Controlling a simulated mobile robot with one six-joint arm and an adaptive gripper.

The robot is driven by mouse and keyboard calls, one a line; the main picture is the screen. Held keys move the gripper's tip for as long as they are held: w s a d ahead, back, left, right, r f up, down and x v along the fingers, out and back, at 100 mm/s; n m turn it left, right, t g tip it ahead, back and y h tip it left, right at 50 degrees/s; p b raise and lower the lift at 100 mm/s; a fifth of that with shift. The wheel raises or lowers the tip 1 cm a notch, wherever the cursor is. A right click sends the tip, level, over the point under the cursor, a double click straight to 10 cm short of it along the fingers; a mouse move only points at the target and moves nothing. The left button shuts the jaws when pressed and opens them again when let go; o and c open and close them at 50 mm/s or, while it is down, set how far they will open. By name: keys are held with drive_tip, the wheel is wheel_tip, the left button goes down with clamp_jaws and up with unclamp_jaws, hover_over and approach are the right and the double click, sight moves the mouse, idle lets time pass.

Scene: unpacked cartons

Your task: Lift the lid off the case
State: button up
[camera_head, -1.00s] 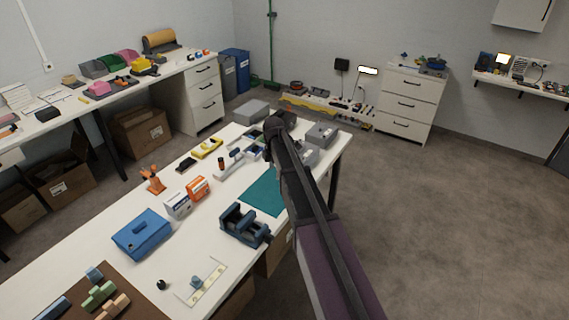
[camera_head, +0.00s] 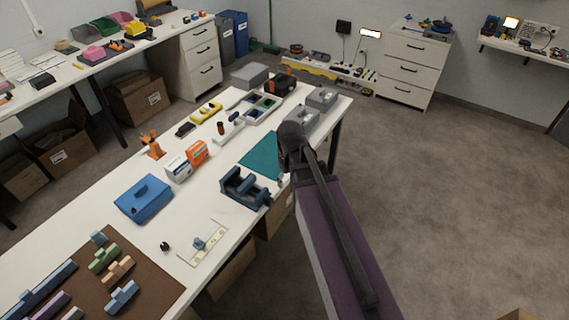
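A small part of my gripper (camera_head: 283,179) seems to show below the dark end of my arm, by the bench's right edge. It is right of the blue case and well apart from it. The arm hides most of the gripper, and its fingers cannot be made out. Grey boxes (camera_head: 322,97) with raised tops stand at the far right of the bench; which has a loose lid cannot be told.
A dark blue vise (camera_head: 243,187) stands at the bench edge beside a teal mat (camera_head: 262,155). White and orange boxes (camera_head: 196,152) and an orange figure (camera_head: 151,144) stand behind the blue case. A brown board (camera_head: 150,290) with coloured blocks lies nearest.

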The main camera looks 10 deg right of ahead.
drive_tip(key=s+m, duration=0.4)
drive_tip(key=s, duration=0.1)
drive_tip(key=shift+s, duration=0.3)
drive_tip(key=c, duration=0.3)
